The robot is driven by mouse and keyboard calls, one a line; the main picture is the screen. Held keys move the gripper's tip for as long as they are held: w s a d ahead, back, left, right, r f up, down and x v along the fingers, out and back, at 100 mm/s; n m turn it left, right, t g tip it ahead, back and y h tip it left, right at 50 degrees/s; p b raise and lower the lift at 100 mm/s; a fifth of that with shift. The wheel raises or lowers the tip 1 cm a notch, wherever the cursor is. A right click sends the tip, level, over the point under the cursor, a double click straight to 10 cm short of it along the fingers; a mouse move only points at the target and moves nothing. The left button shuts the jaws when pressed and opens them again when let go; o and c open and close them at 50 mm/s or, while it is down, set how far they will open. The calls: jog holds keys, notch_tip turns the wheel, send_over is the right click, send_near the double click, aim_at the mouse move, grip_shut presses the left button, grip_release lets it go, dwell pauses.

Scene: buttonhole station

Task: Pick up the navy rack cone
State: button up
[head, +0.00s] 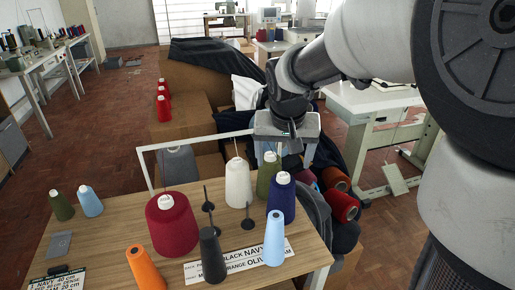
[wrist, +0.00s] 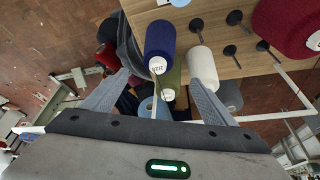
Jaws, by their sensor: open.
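The navy cone (head: 281,200) stands upright at the right side of the wooden table (head: 110,245), with a white tip. In the wrist view the navy cone (wrist: 159,40) lies ahead of my fingers, near the middle. My gripper (head: 284,160) is open and empty, above and behind the navy cone in the head view. In the wrist view my gripper (wrist: 155,88) has its fingers spread wide, with the navy cone's tip near the gap between them. An olive cone (head: 265,180) stands just behind the navy one.
A cream cone (head: 238,183) stands left of the navy one and a light blue cone (head: 274,238) in front. A large red cone (head: 172,225), a charcoal cone (head: 211,255) and bare black pegs (head: 248,223) are also near. A white frame (head: 146,172) crosses the table's back.

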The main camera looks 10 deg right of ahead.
aim_at(282, 177)
jog(key=b+x, duration=0.2)
jog(key=x, duration=0.8)
jog(key=shift+w+f, duration=0.1)
jog(key=shift+f, duration=0.2)
jog(key=x, duration=0.1)
jog(key=b+x, duration=0.1)
jog(key=x, duration=0.2)
jog(key=shift+d+f+b, duration=0.3)
jog(key=shift+f+b, duration=0.05)
jog(key=shift+w+f, duration=0.2)
jog(key=shift+f, duration=0.1)
jog(key=c, duration=1.3)
jog(key=shift+r, duration=0.15)
notch_tip(282, 177, up, 14)
jog(key=p, duration=0.6)
jog(key=shift+r, duration=0.1)
